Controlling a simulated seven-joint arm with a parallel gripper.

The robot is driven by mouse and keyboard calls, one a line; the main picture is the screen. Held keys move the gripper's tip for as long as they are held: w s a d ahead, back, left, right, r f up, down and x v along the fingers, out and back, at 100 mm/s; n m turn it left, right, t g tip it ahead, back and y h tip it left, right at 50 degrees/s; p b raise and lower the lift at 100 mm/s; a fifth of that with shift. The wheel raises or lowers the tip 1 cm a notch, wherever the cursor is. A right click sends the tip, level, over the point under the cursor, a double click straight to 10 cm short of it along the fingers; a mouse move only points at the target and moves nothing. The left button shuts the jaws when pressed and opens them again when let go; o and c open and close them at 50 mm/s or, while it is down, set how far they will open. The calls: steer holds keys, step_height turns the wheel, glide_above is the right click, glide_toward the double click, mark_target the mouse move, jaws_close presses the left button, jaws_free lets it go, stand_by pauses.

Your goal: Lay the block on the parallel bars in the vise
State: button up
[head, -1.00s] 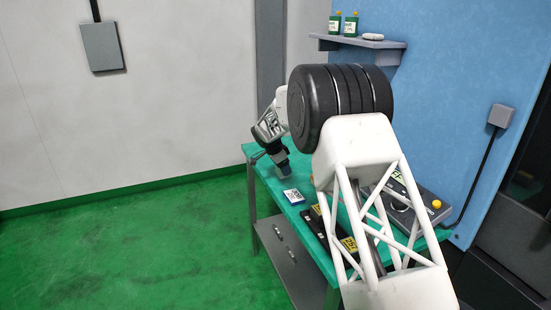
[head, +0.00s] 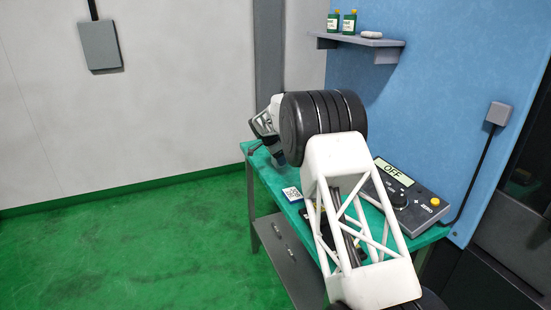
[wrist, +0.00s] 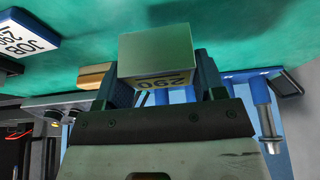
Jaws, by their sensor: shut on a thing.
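The block (wrist: 158,52) is a pale greyish piece with a yellow label reading 290 on one side. My gripper (wrist: 160,82) is shut on it, with one dark finger on each side, in the wrist view. In the head view my gripper (head: 278,160) is over the far left end of the bench, partly hidden by my arm. A blue metal body with a screw, which looks like the vise (wrist: 240,75), shows behind the fingers in the wrist view. Most of it is hidden by the block and gripper. I cannot make out the parallel bars.
The green bench (head: 262,168) carries a white-and-blue job card (head: 292,194), seen also in the wrist view (wrist: 30,38). A grey instrument (head: 410,200) reading OFF stands at the right. A shelf (head: 360,42) with bottles is on the blue wall. My arm hides the bench's middle.

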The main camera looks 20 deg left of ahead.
steer(key=shift+w+a+f, duration=0.15)
steer(key=shift+w+a, duration=0.6)
steer(key=shift+w, duration=0.45)
steer(key=shift+w+a+f, duration=0.1)
steer(key=shift+w+a, duration=0.6)
steer(key=shift+w, duration=0.55)
steer(key=shift+w+a+f, duration=0.15)
steer(key=shift+w+a, duration=0.6)
steer(key=shift+w, duration=0.45)
steer(key=shift+f, duration=1.75)
steer(key=shift+f, duration=0.1)
steer(key=o, duration=1.2)
steer(key=shift+f, duration=0.1)
steer(key=v, duration=1.2)
